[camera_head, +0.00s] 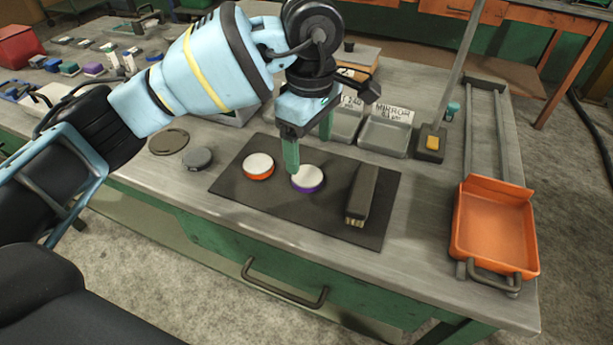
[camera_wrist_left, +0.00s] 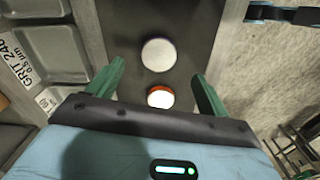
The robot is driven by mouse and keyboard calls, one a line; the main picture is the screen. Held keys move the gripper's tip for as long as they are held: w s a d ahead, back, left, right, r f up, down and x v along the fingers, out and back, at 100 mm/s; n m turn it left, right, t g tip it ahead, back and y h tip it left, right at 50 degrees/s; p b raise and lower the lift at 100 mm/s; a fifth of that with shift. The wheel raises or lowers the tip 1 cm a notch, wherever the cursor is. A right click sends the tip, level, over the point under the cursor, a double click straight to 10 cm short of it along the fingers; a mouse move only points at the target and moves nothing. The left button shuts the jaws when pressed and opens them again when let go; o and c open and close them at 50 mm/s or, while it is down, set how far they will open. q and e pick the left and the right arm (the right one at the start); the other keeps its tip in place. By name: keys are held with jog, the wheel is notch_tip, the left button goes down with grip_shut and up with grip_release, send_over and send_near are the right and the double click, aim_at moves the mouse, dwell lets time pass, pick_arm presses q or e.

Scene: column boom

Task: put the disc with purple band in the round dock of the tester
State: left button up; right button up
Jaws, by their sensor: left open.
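The disc with purple band (camera_head: 307,180) has a white top and lies flat on the dark mat (camera_head: 232,183). My left gripper (camera_head: 308,156) is open, pointing down above and just behind the disc. In the left wrist view its two green fingers (camera_wrist_left: 158,68) are spread with nothing held between them. I cannot make out the tester or its round dock; my left arm covers part of the back of the bench.
A disc with orange band (camera_head: 258,167) lies left of the purple one. A dark brush (camera_head: 361,192) lies to its right. A grey puck (camera_head: 198,158) and a flat dark ring (camera_head: 169,142) lie left of the mat. Labelled trays (camera_head: 386,136) stand behind; an orange bin (camera_head: 495,226) is at right.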

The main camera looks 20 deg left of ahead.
aim_at(309, 176)
pick_arm(q)
jog(key=shift+f, duration=3.5)
jog(key=shift+w+r, duration=0.1)
jog(key=c, duration=1.4)
jog(key=shift+c, duration=0.2)
jog(key=shift+r, duration=0.1)
jog(key=shift+r, duration=0.5)
notch_tip(309, 176, up, 2)
jog(key=shift+r, duration=0.15)
jog(key=s+r, duration=0.1)
jog(key=s, duration=1.5)
jog(key=shift+a+r+b, duration=0.2)
jog(key=shift+a+b, duration=0.1)
jog(key=shift+a, duration=0.05)
